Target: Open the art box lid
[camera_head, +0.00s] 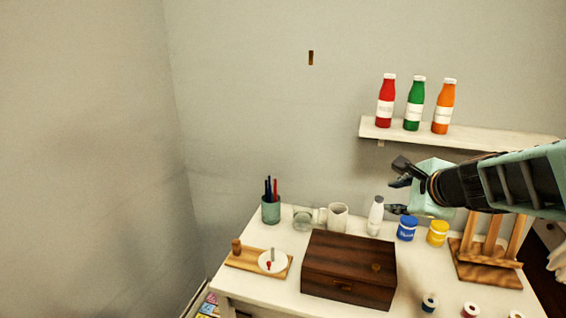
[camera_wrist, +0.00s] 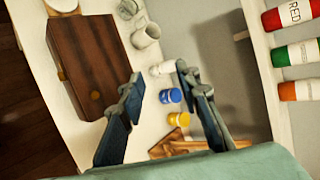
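The art box (camera_head: 345,272) is a dark brown wooden box on the white table, with its lid closed. A small brass-coloured clasp shows on its front, and a round mark is on the lid. In the wrist view the art box (camera_wrist: 88,62) lies at the upper left, beyond the left finger. My gripper (camera_head: 394,195) is in the air above and to the right of the box, apart from it. In the wrist view my gripper (camera_wrist: 158,85) has its two fingers spread with nothing held between them.
A white bottle (camera_head: 375,216), a mug (camera_head: 337,216), a blue jar (camera_head: 407,229) and a yellow jar (camera_head: 437,233) stand behind the box. A pen cup (camera_head: 271,209) and wooden board (camera_head: 243,259) are left. A wooden stand (camera_head: 486,268) is right. A shelf (camera_head: 455,137) holds bottles.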

